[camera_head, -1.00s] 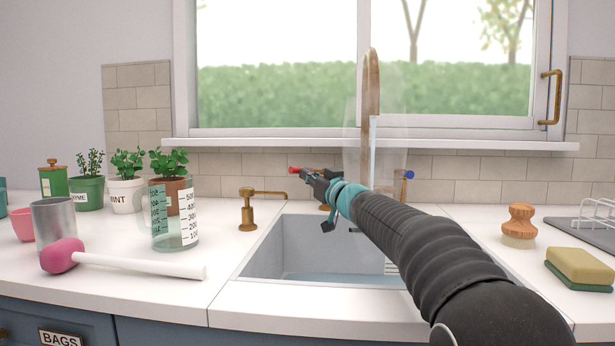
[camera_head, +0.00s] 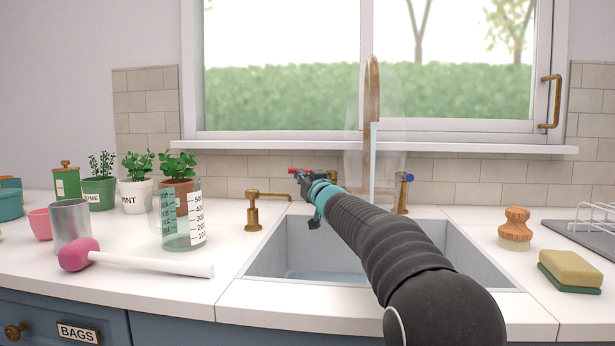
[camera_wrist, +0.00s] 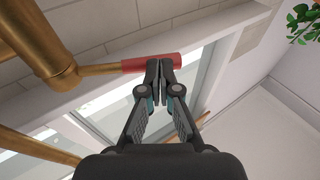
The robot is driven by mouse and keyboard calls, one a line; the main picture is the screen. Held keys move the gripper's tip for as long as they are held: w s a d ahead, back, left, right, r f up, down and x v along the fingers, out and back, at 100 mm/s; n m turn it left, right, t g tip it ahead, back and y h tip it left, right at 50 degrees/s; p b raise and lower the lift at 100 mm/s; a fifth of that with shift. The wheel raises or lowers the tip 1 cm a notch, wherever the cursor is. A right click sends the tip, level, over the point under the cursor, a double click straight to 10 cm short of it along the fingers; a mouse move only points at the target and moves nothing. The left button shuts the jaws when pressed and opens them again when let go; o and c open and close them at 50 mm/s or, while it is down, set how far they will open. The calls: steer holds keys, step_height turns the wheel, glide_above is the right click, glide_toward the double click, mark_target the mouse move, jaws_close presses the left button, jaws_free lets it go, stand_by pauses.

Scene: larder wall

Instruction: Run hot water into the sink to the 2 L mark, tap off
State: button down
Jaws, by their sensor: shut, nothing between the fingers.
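The brass tap (camera_head: 373,80) rises behind the sink with a tall spout, and a stream of water (camera_head: 373,155) falls from it amid pale steam. Its red-marked handle (camera_wrist: 150,63) lies at my gripper's fingertips in the wrist view; I cannot tell whether they touch. The blue-marked handle (camera_head: 408,177) is at the right of the tap. The sink (camera_head: 262,262) holds some water (camera_head: 325,276) at the bottom; my arm hides much of it, and I cannot read a level mark. My gripper (camera_head: 303,174) is shut and empty, and it also shows in the wrist view (camera_wrist: 159,68).
A brass dispenser (camera_head: 253,212) stands at the sink's left edge. A brush (camera_head: 515,228) and sponge (camera_head: 571,268) lie on the right.

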steer(key=shift+s+a, duration=0.1)
steer(key=v, duration=1.2)
steer(key=shift+f, duration=0.1)
stand_by(0.8)
